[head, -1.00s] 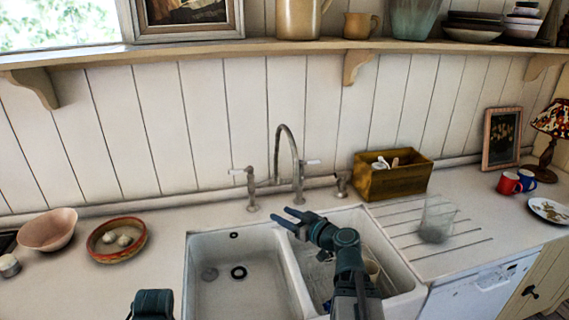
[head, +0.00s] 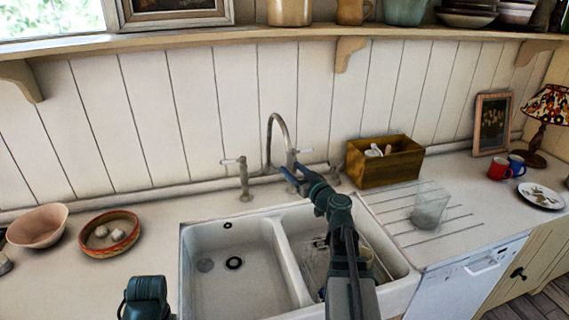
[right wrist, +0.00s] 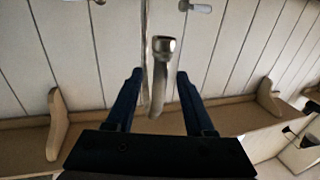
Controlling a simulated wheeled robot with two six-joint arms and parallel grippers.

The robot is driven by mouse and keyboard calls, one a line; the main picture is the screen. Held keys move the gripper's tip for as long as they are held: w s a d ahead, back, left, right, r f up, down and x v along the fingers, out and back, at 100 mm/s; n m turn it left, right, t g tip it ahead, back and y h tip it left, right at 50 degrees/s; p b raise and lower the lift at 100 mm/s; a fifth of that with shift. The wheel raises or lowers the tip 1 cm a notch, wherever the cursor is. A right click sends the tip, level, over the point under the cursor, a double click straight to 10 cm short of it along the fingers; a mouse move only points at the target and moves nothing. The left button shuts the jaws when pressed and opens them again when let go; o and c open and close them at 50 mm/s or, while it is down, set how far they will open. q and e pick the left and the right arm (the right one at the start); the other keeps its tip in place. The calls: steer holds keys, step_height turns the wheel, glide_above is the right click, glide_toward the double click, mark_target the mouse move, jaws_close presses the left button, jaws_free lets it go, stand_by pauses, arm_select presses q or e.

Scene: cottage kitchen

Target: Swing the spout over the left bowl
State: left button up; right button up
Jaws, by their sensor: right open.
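The grey metal spout (head: 275,117) rises in a tall arch behind the sink, above the area of the divider between the bowls. The left bowl (head: 222,282) is white and empty, with a dark drain. The right bowl (head: 318,220) holds a wire rack and dishes, partly behind my right arm. My right gripper (head: 287,177) is open at the spout in the head view. In the right wrist view the spout's round end (right wrist: 165,45) shows in line with the gap between the open fingers (right wrist: 160,73); I cannot tell whether they touch it. My left gripper is not in view.
Tap handles (head: 244,178) flank the spout. A wooden box (head: 378,168) and a clear glass (head: 430,210) stand to the right. A pink bowl (head: 38,226) and a red-rimmed dish (head: 110,235) sit at left. A shelf (head: 250,36) runs above.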

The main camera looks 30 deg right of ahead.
steer(key=shift+w+a, duration=0.1)
steer(key=shift+w, duration=2.55)
jaws_close()
